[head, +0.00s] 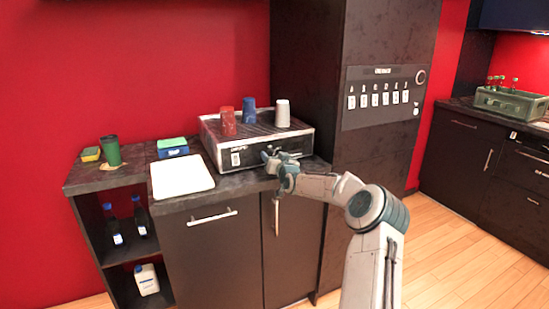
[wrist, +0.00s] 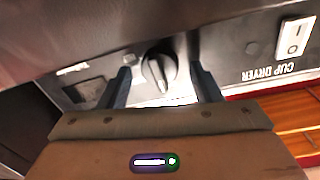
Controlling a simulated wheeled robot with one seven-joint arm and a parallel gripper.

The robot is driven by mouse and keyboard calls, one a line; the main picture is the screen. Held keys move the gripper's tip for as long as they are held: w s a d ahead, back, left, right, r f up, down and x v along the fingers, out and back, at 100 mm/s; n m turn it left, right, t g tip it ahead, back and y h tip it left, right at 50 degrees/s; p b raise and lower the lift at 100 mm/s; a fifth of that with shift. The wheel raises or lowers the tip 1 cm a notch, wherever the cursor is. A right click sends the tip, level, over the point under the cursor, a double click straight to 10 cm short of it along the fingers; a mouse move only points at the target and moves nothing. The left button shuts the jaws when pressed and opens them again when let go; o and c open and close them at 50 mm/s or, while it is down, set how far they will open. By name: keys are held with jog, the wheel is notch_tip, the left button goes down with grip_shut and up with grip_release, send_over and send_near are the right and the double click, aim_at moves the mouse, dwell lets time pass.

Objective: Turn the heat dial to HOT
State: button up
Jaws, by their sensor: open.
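The heat dial (wrist: 160,72) is a dark round knob with a raised grip and a pale pointer line, on the front panel of the cup dryer (head: 228,157). In the wrist view my gripper (wrist: 160,80) is open, with one dark finger on each side of the dial. I cannot tell whether the fingers touch it. Small white marks sit beside the dial, but the HOT label cannot be read. In the head view my gripper (head: 272,158) is at the right part of the dryer's front and hides the dial.
A red cup (head: 228,121), a blue cup (head: 249,111) and a white cup (head: 282,113) stand upside down on the dryer. A white rocker switch (wrist: 293,38) is on its panel. A white tray (head: 181,178) lies left of the dryer. A dark tall cabinet (head: 350,190) stands close on the right.

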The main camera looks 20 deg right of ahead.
jog(key=c, duration=1)
jog(key=shift+d, duration=0.15)
jog(key=shift+f+m+b, duration=0.15)
jog(key=shift+m+b, duration=0.75)
jog(key=shift+m, duration=0.2)
jog(key=shift+m+b, duration=1.1)
jog(key=shift+m, duration=0.7)
jog(key=o, duration=1)
